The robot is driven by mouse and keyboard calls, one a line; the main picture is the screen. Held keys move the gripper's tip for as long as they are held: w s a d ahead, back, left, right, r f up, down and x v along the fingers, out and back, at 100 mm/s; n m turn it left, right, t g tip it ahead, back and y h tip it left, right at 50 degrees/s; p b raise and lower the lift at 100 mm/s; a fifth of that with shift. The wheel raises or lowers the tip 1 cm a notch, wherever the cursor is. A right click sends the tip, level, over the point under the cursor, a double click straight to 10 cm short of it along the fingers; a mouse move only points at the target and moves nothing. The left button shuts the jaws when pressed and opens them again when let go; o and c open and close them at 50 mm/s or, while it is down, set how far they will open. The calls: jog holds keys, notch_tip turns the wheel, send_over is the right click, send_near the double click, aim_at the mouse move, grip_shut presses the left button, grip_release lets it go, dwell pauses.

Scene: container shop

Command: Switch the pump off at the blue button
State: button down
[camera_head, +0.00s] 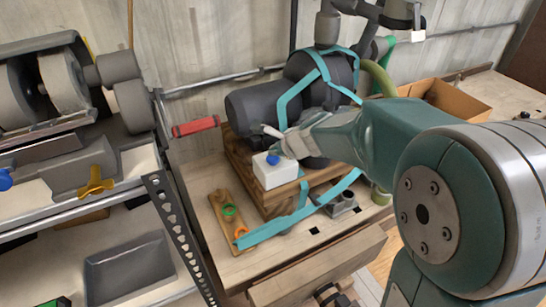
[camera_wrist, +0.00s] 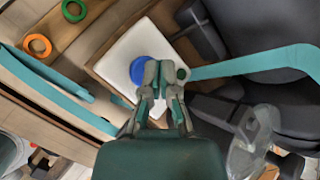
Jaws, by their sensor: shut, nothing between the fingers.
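The blue button (camera_head: 273,159) sits on top of a white box (camera_head: 270,176) at the front edge of a wooden base, beside the dark pump (camera_head: 262,104). In the wrist view the round blue button (camera_wrist: 150,70) shows on the white box top (camera_wrist: 122,54), partly covered by my fingers. My gripper (camera_wrist: 163,66) is shut and empty, with its fingertips over the button's right side. I cannot tell whether they touch it. In the head view my gripper (camera_head: 280,148) is small, just above and beside the button.
Teal straps (camera_head: 291,223) cross the pump and bench. A wooden strip holds a green ring (camera_head: 229,211) and an orange ring (camera_head: 240,232) at the left. A red-handled tool (camera_head: 196,126) lies behind them. A cardboard box (camera_head: 450,101) stands at right.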

aim_at(275, 158)
jog(key=shift+r, duration=3.05)
jog(key=shift+s, duration=0.1)
jog(key=s+d+n+g+h, duration=0.1)
jog(key=s+d+n, duration=0.4)
jog(key=s+n, duration=0.5)
jog(key=s+d+n+g+h, duration=0.1)
jog(key=s+d+n+h, duration=0.3)
jog(key=s+n, duration=0.6)
jog(key=s+d, duration=0.1)
jog(key=s, duration=0.6)
jog(key=shift+s+d+r, duration=0.15)
jog(key=shift+s, duration=0.1)
